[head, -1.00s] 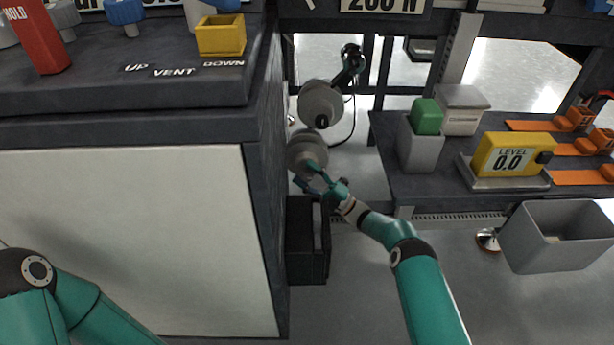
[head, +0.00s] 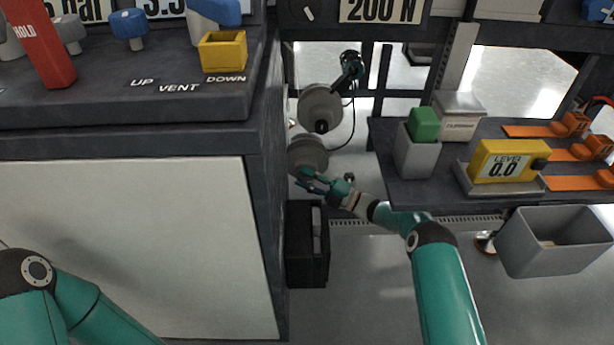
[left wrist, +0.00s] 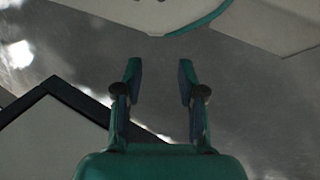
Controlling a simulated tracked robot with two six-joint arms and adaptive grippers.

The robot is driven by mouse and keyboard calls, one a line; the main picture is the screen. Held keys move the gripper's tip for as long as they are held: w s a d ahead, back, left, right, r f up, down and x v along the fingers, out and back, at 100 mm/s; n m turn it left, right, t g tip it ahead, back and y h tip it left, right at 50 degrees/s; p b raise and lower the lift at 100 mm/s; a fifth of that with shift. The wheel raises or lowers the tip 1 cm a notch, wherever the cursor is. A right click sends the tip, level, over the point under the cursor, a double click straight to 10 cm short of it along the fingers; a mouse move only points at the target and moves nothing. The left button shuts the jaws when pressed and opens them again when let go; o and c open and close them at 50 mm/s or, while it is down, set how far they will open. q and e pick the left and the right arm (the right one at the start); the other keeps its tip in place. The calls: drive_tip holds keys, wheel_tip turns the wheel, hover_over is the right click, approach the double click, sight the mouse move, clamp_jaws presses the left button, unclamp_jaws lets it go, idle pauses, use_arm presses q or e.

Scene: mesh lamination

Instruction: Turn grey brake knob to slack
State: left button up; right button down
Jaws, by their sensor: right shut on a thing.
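A grey round knob (head: 307,155) shows low beside the right side of the big cabinet, below a second grey round part (head: 320,106) with a dark centre. I take the lower one for the brake knob; no label on it can be read. My right gripper (head: 308,178) is at the lower front of this knob, its fingers shut on it. The fingers are small in the head view and the exact contact is hard to see. My left gripper (left wrist: 159,85) is open and empty in the left wrist view, over grey floor.
The cabinet (head: 130,240) stands close on the left of the knob. A black bin (head: 306,270) hangs below the gripper. A dark shelf (head: 440,192) on the right holds a yellow level gauge (head: 497,160) and a green block (head: 424,124). A grey bin (head: 540,255) is further right.

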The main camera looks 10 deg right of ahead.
drive_tip(key=shift+a+f+g, duration=0.15)
drive_tip(key=shift+g, duration=0.25)
drive_tip(key=c, duration=0.7)
unclamp_jaws()
drive_tip(key=shift+c, duration=0.2)
drive_tip(key=v, duration=0.7)
drive_tip(key=shift+s+d, duration=0.2)
drive_tip(key=shift+d, duration=0.05)
